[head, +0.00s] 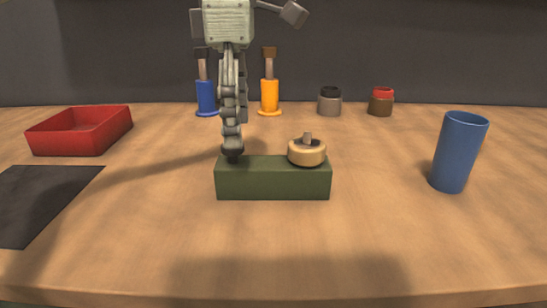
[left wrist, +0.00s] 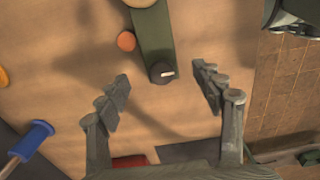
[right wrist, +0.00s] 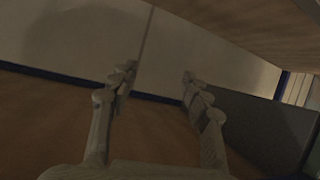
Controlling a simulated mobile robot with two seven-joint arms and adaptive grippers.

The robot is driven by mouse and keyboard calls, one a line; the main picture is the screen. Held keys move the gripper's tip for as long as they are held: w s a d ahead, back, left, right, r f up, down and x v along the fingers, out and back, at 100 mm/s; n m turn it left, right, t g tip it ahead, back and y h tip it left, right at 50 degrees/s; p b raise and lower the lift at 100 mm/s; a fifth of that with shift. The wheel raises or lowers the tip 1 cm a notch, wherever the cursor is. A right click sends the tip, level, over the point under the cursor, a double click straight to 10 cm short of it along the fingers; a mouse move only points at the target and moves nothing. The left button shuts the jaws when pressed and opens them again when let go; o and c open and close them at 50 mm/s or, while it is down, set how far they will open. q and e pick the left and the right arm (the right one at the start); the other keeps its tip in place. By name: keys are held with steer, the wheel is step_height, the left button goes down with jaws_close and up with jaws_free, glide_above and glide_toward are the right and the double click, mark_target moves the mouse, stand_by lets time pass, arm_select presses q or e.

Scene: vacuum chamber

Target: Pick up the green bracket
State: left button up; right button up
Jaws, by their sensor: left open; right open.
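The green bracket (head: 273,179) is a long dark-green block lying on the wooden table in the middle of the head view. A tan ring-shaped knob (head: 307,153) sits at its right end. My left gripper (head: 232,150) points down over the block's left end, seen edge-on. In the left wrist view the green bracket (left wrist: 154,35) runs up from between the spread fingers, with a dark round piece (left wrist: 162,72) at its near end. The left gripper is open and empty; contact cannot be told. My right gripper (right wrist: 158,78) is open and empty, away from the bracket.
A red tray (head: 60,146) and dark mat (head: 35,200) lie left; a blue cup (head: 458,150) stands right. Blue (head: 206,97) and orange (head: 269,96) handled tools and two small jars (head: 330,101) stand behind. An orange disc (left wrist: 126,41) lies beside the bracket. The front table is clear.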

mark_target(241, 161)
arm_select(q)
step_height(241, 161, down, 8)
steer(key=shift+r+b, duration=0.2)
steer(key=shift+b, duration=0.2)
steer(key=shift+d, duration=0.1)
arm_select(e)
steer(key=r, duration=0.1)
steer(key=a+r+t, duration=0.1)
steer(key=a+r+t+y, duration=0.1)
steer(key=shift+w+a+r, duration=0.25)
steer(key=shift+w+r, duration=0.15)
arm_select(q)
steer(key=shift+c, duration=0.3)
jaws_close()
steer(key=shift+r, duration=0.1)
